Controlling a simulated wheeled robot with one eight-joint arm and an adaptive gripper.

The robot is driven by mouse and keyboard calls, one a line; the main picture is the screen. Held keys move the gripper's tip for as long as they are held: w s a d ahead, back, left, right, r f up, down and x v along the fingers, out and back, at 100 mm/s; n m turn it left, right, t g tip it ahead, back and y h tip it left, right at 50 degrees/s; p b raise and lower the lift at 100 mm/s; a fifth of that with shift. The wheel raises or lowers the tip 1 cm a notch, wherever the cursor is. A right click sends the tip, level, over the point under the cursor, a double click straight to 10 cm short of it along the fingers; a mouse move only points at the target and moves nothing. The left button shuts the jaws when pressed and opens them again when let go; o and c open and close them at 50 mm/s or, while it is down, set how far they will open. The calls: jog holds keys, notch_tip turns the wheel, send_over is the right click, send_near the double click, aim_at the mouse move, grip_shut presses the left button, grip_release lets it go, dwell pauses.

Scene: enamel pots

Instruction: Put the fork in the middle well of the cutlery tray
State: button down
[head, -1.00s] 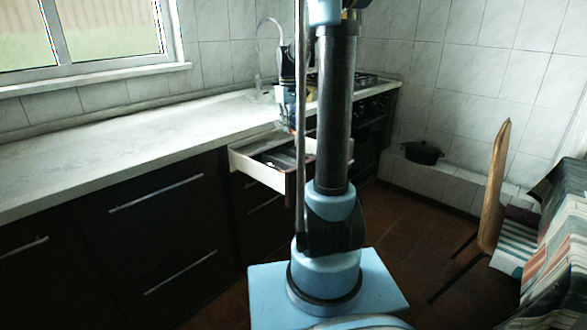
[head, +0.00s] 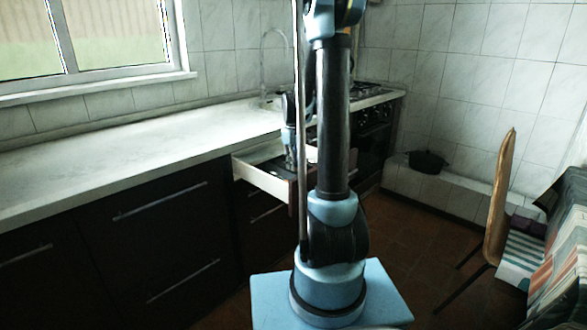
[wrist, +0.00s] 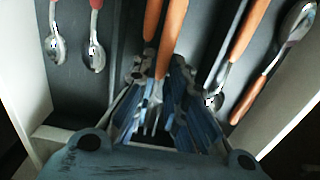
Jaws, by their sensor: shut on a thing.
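The fork (wrist: 171,38) has an orange handle and metal tines that show between my fingers in the wrist view. My gripper (wrist: 160,75) is shut on the fork, low over the middle well of the dark cutlery tray (wrist: 72,88). Another orange handle (wrist: 152,16) lies beside the fork in the middle well; its other end is hidden. Whether the fork touches the tray floor I cannot tell. In the head view my gripper (head: 290,150) reaches down into the open drawer; the fork is not distinguishable there.
Two spoons (wrist: 95,50) lie in the left well. An orange-handled spoon (wrist: 240,45) and a larger spoon (wrist: 298,22) lie to the right. The pale drawer (head: 262,182) stands open below the counter (head: 130,145). A black pot (head: 428,161) and a chair (head: 500,200) are farther right.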

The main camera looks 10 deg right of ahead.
jog(key=shift+f, duration=0.7)
jog(key=c, duration=1.6)
grip_release()
jog(key=shift+r, duration=0.1)
notch_tip(320, 180, up, 12)
